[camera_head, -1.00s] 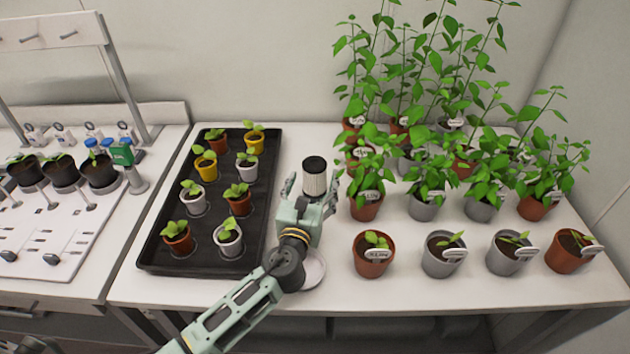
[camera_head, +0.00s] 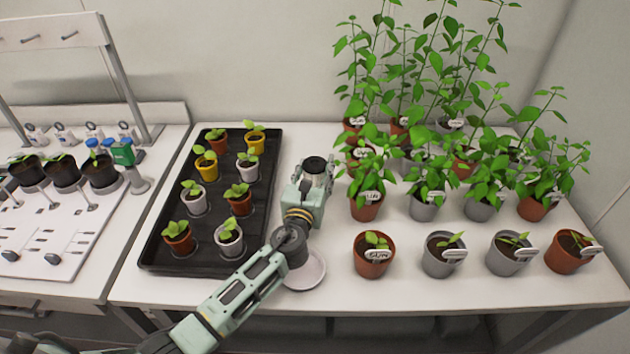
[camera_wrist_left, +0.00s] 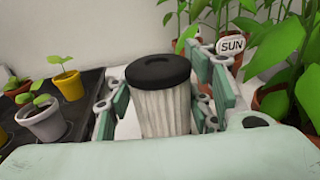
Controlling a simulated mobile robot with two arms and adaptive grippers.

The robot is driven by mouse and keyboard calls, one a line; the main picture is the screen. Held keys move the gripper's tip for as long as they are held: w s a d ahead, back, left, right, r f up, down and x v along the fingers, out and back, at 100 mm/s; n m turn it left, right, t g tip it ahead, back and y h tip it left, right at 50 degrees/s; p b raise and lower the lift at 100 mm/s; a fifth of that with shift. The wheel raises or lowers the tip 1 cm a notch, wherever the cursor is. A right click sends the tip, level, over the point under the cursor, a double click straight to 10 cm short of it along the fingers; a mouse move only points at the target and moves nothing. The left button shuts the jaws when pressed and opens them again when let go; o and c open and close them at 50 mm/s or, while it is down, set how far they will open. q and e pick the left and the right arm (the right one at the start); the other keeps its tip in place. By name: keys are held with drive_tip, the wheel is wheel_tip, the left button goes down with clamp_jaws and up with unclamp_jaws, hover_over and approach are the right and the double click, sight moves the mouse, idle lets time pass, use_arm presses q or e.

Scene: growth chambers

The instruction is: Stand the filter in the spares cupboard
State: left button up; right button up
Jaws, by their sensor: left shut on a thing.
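The filter is a white pleated cylinder with a black cap. In the left wrist view the filter (camera_wrist_left: 163,105) stands upright between the two finger pads. In the head view only the black cap of the filter (camera_head: 315,164) and a little of its side show. My left gripper (camera_head: 314,178) is shut on the filter, over the table strip between the black tray and the potted plants. It also shows in the left wrist view (camera_wrist_left: 165,112). The filter's lower part is hidden by the hand. The right gripper and the spares cupboard are not in view.
A black tray (camera_head: 162,238) with several small potted seedlings lies left of the hand. Several potted plants, some tall and leafy, crowd the right (camera_head: 365,206). A pale round saucer (camera_head: 306,276) lies under my left forearm. A bench with dark pots (camera_head: 45,225) stands further left.

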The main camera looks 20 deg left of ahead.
use_arm(q)
drive_tip(key=c, duration=0.7)
